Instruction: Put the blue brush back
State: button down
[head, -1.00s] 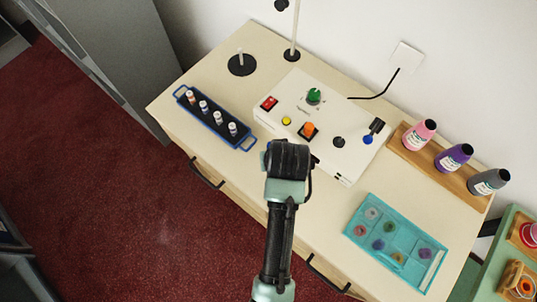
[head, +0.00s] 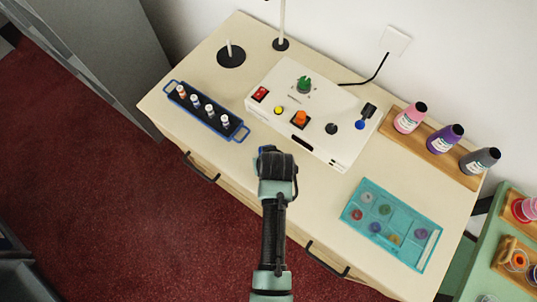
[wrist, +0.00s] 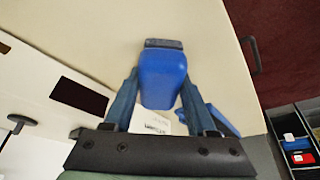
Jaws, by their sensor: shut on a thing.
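My gripper (head: 270,152) is over the front part of the counter (head: 225,155), between the blue rack and the white box. In the wrist view my gripper (wrist: 158,92) is shut on the blue brush (wrist: 162,75), with one finger on each side. The brush shows a smooth rounded blue body with a dark grey strip at its far end. A small white printed patch shows below the blue body, between the fingers. In the head view the brush is hidden by my gripper.
A white control box (head: 315,115) stands behind my gripper, a blue rack (head: 180,107) of small vials to the left. A teal palette (head: 393,222) and a wooden bottle shelf (head: 430,155) are to the right. Two round black bases (head: 231,58) carry posts. Counter between box and palette is clear.

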jog(key=shift+c, duration=1)
grip_release()
jog(key=a+v, duration=0.1)
jog(key=v, duration=1.1)
jog(key=w+d+r+t, duration=0.1)
jog(key=w+r+t, duration=0.2)
jog(key=w+r, duration=0.45)
jog(key=w+r+t, duration=0.4)
jog(key=w+r, duration=0.1)
jog(key=r, duration=0.6)
jog(key=w+r+t, duration=0.3)
jog(key=r+t, duration=0.2)
jog(key=r, duration=1.2)
jog(key=s+r+t, duration=0.3)
jog(key=s+r, duration=0.1)
jog(key=r, duration=0.5)
jog(key=s+r+m+t, duration=0.1)
jog(key=s+r+t, duration=0.3)
jog(key=r, duration=0.6)
jog(key=s+r+t, duration=0.4)
jog(key=r, duration=0.5)
jog(key=shift+s+a+r+m+h, duration=0.25)
jog(key=shift+a+r+m+h, duration=0.05)
jog(key=shift+r+m, duration=0.1)
